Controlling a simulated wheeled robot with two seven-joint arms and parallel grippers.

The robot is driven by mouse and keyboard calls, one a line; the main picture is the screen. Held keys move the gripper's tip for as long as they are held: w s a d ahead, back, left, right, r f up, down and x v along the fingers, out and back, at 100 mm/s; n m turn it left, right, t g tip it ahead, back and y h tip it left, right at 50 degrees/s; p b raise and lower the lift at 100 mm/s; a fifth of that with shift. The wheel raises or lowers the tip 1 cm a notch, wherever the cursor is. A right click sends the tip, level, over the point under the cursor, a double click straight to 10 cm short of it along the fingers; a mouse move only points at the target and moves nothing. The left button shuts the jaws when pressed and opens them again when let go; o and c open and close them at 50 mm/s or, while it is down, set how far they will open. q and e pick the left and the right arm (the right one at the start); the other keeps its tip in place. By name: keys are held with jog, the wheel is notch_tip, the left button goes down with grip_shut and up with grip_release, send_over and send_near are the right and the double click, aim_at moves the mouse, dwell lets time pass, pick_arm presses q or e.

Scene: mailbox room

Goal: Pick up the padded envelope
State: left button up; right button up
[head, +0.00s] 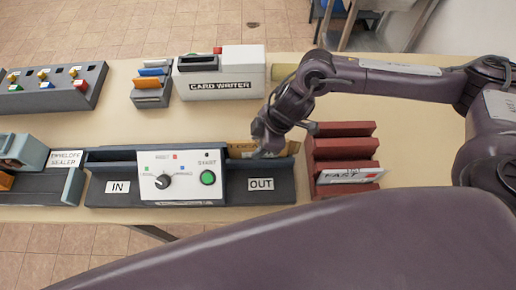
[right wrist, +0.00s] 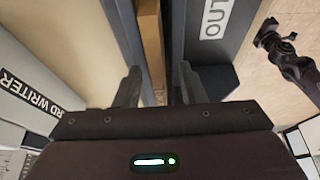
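A tan, flat piece, likely the padded envelope (head: 240,149), stands on edge behind the OUT tray (head: 282,184), with part of it hidden by my right gripper (head: 262,145). In the right wrist view the tan piece (right wrist: 151,45) is a narrow strip alongside the dark tray wall. My right gripper (right wrist: 158,85) is open. Its two fingers stand apart, one on each side of the strip, with a gap visible. In the right wrist view a dark arm end, likely my left gripper (right wrist: 275,42), hangs over the floor, too small to read.
A control box (head: 183,176) with a dial and green button sits left of the OUT tray. A red slotted rack (head: 340,155) holding a FAST card stands to the right. The card writer (head: 220,75) is behind. Bare tabletop (head: 420,125) shows at the right.

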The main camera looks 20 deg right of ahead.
jog(key=shift+f, duration=0.1)
grip_shut()
dwell(0.3)
